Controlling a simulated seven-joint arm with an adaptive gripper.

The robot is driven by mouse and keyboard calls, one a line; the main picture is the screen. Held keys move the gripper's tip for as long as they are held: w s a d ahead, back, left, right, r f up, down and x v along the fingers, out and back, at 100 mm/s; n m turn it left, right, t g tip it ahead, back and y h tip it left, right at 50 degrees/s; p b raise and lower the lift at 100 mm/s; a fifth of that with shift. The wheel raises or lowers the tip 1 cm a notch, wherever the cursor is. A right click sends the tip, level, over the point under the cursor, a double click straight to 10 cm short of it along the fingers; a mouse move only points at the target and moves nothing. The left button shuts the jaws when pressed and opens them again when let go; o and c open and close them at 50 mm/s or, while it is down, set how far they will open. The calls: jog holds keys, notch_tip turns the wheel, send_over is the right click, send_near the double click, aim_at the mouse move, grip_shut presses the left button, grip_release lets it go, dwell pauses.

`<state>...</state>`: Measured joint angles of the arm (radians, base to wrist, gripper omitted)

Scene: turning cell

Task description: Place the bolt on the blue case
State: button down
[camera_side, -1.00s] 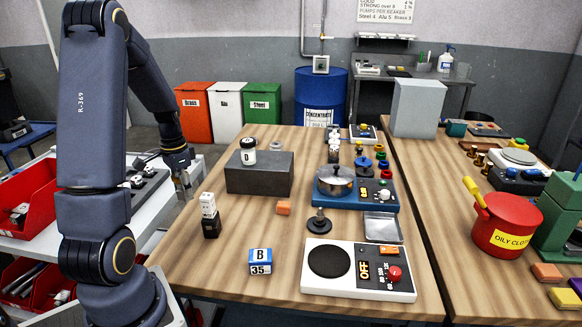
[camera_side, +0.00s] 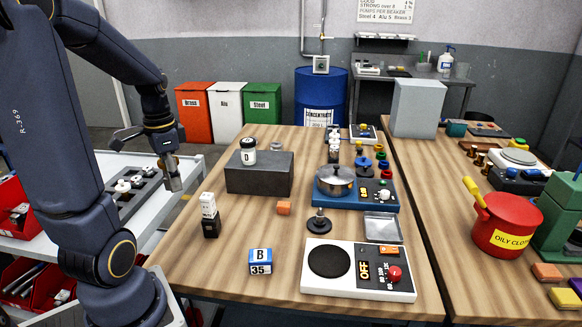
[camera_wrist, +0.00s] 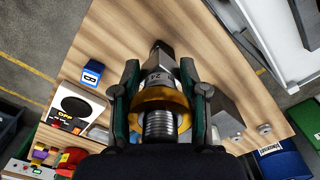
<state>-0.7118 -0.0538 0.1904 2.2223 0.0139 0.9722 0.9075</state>
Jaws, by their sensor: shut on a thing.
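My gripper (camera_side: 173,182) is above the table's left edge in the side view. In the wrist view, its two fingers (camera_wrist: 158,95) are shut on a silver threaded bolt (camera_wrist: 159,125) with a brass-coloured ring (camera_wrist: 160,98) around it. In the side view the bolt is too small to make out clearly. A small blue case with a white label reading B 35 (camera_side: 261,262) stands on the near part of the table. It also shows in the wrist view (camera_wrist: 92,72), at the upper left. The gripper is well apart from it.
A black-and-white stack (camera_side: 210,214) stands between my gripper and the case. A dark grey block (camera_side: 259,174) bears a jar (camera_side: 248,152).

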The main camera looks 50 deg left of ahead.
jog(key=w+d+m, duration=0.5)
jog(key=w+d, duration=0.3)
jog(key=d, duration=0.1)
jog(key=m, duration=0.4)
send_over(260, 255)
notch_tip(260, 255, down, 9)
jog(key=shift+r, duration=0.1)
jog(key=shift+f, duration=2.2)
jog(key=shift+f, duration=0.15)
jog(key=c, duration=0.6)
grip_release()
